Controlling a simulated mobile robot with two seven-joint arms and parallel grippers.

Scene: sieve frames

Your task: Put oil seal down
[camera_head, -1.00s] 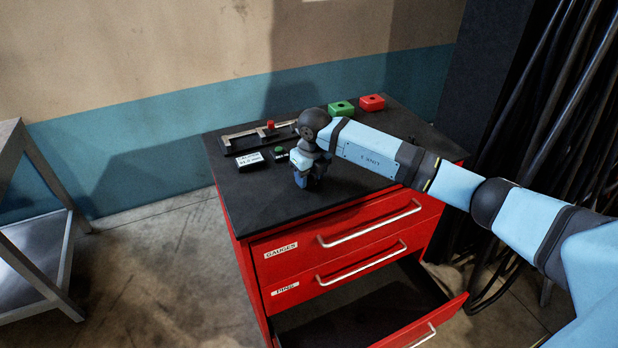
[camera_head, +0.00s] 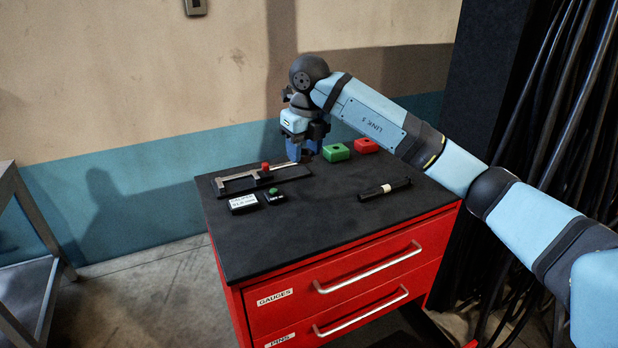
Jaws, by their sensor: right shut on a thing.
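My right gripper (camera_head: 303,160) points down over the back of the black cabinet top (camera_head: 330,225), beside the right end of the caliper holder and left of the green block. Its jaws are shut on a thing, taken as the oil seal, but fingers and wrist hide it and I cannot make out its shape. I cannot tell whether it touches the top. My left gripper is not in view.
Green (camera_head: 336,152) and red (camera_head: 366,145) blocks stand behind. A dark cylinder (camera_head: 385,189) lies right. The front middle is clear.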

